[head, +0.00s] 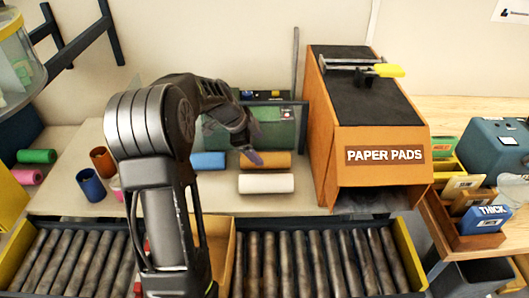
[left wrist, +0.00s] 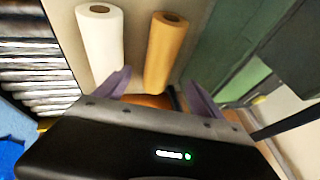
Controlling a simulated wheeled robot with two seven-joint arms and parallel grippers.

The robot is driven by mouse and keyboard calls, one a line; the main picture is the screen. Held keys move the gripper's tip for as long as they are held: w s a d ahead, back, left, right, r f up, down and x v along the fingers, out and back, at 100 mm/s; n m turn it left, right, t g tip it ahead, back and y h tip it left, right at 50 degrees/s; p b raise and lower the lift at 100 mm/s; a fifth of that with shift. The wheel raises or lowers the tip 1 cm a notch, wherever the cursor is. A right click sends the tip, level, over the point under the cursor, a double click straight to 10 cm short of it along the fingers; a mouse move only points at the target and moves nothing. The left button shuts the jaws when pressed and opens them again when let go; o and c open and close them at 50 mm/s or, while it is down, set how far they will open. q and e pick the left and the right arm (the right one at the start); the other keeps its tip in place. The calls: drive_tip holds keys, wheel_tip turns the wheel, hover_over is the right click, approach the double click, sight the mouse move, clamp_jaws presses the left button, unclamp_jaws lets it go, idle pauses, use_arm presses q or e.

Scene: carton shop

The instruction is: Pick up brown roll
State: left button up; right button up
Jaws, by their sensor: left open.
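The brown roll (head: 272,160) lies on the bench in front of the green machine. It also shows in the left wrist view (left wrist: 163,52), just ahead of my fingers. My left gripper (head: 249,145) is open, above and near the left end of this roll, and partly covers it. Its two fingers (left wrist: 160,92) stand apart in the left wrist view. An orange-brown patch shows between them near the palm; I cannot tell what it is. A white roll (head: 266,183) lies parallel in front of the brown one. My right gripper is not in view.
A blue roll (head: 208,160) lies to the left. The green machine (head: 277,128) stands close behind the rolls. The PAPER PADS box (head: 372,120) rises to the right. Cup-like tubes (head: 90,185) stand at the left, and a roller conveyor (head: 310,262) runs along the front.

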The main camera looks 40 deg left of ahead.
sight(266, 156)
use_arm(q)
drive_tip(key=shift+s+d+r, duration=0.1)
drive_tip(key=shift+x, duration=1.35)
drive_tip(key=shift+w+f+p, duration=0.25)
drive_tip(key=shift+f+p, duration=0.05)
drive_tip(key=shift+p, duration=0.2)
drive_tip(key=p+x, duration=0.1)
drive_tip(key=x, duration=0.2)
drive_tip(key=shift+w+d+f, duration=0.15)
drive_tip(key=shift+f, duration=0.15)
drive_tip(key=shift+w+f, duration=0.15)
drive_tip(key=shift+f, duration=0.2)
drive_tip(key=shift+c, duration=0.6)
